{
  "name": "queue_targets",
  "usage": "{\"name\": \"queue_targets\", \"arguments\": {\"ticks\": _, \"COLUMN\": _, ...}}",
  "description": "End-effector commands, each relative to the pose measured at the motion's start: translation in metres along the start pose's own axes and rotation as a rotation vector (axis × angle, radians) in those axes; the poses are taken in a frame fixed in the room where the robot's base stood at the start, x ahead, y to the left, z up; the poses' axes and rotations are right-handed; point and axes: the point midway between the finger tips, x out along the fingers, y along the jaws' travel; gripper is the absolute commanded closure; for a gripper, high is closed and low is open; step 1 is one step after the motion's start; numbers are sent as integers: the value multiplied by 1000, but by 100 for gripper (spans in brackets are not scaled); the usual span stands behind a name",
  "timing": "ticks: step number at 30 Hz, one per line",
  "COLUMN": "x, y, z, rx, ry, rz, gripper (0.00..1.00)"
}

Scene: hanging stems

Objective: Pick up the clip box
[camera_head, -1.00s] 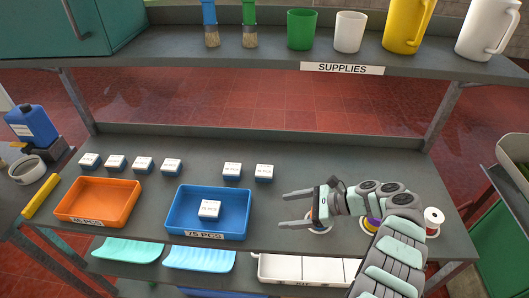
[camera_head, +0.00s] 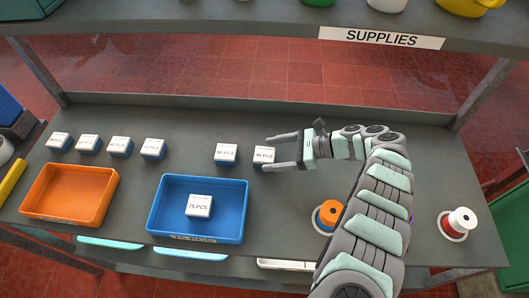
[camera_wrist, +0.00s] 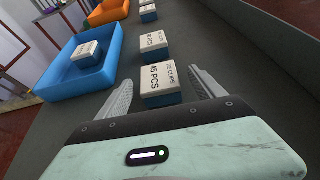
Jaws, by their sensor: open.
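Several small clip boxes with white labelled tops and blue sides stand in a row on the grey shelf. The rightmost clip box (camera_head: 263,154) is nearest my gripper (camera_head: 270,152). In the wrist view this clip box (camera_wrist: 161,80) reads "45 PCS" and "TIE CLIPS". My gripper is open, with one finger on each side of this box near the fingertips, and it grips nothing. I cannot tell if either finger touches it. Another clip box (camera_head: 227,153) stands just to its left. One more clip box (camera_head: 199,205), marked "75 PCS", lies in the blue tray (camera_head: 153,208).
An empty orange tray (camera_head: 68,195) stands left of the blue one. An orange spool (camera_head: 328,215) sits beside my arm and a white and red spool (camera_head: 458,222) at the right. The upper shelf edge with a "SUPPLIES" label (camera_head: 382,38) spans above.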

Motion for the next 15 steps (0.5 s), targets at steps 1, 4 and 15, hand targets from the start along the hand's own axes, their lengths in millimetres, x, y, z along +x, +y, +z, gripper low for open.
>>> {"name": "queue_targets", "arguments": {"ticks": 1, "x": 3, "y": 0, "z": 0, "rx": 0, "ry": 1, "rz": -1, "gripper": 22}}
{"name": "queue_targets", "arguments": {"ticks": 4, "x": 7, "y": 0, "z": 0, "rx": 0, "ry": 1, "rz": -1, "gripper": 22}}
{"name": "queue_targets", "arguments": {"ticks": 15, "x": 50, "y": 4, "z": 3, "rx": 0, "ry": 0, "rz": 2, "gripper": 22}}
